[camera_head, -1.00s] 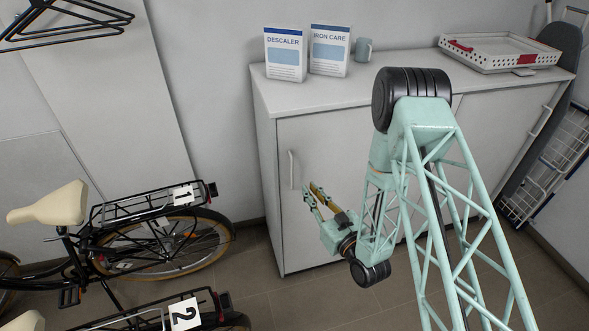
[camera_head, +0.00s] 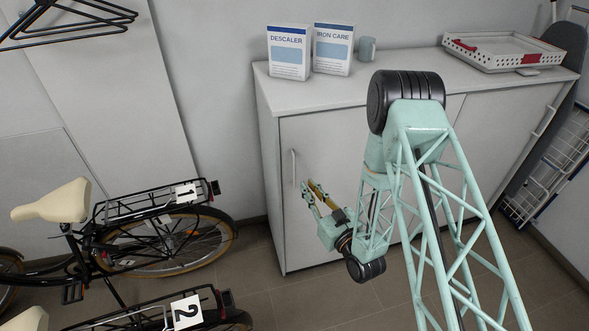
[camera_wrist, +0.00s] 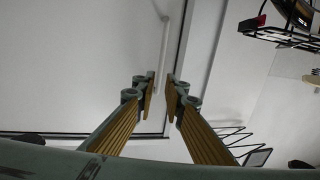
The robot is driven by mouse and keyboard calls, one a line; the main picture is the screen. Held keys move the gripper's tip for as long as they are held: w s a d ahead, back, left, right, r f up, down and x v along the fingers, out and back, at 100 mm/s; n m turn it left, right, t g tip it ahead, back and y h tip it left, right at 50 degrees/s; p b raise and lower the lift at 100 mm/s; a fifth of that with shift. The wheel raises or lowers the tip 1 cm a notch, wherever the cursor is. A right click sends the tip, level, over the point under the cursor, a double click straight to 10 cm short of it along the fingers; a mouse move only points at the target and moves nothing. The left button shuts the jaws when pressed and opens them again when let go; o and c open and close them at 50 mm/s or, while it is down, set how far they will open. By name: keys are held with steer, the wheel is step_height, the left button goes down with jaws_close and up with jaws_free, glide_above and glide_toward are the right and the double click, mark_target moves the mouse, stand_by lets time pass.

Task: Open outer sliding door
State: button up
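The white cabinet's left sliding door (camera_head: 325,140) has a pale vertical bar handle (camera_head: 293,167) near its left edge. In the wrist view the handle (camera_wrist: 164,50) stands upright on the door panel (camera_wrist: 80,60), and its lower end lines up with the gap between my fingertips. My gripper (camera_head: 309,185) is open and empty, with two yellow-padded fingers pointing at the door, just right of and below the handle. In the wrist view the gripper (camera_wrist: 159,84) shows a clear gap between its fingers. The fingers look apart from the handle. My arm hides part of the door.
The cabinet's right door (camera_head: 490,125) is beside it. On top are a descaler box (camera_head: 288,52), an iron care box (camera_head: 333,48), a mug (camera_head: 366,49) and a white tray (camera_head: 500,50). Bicycles (camera_head: 160,240) stand at left. A wire rack (camera_head: 545,175) is at right.

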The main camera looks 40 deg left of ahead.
steer(key=x, duration=1.1)
steer(key=shift+w+a, duration=0.1)
steer(key=shift+a, duration=0.2)
steer(key=shift+c, duration=0.3)
jaws_close()
steer(key=shift+w, duration=0.1)
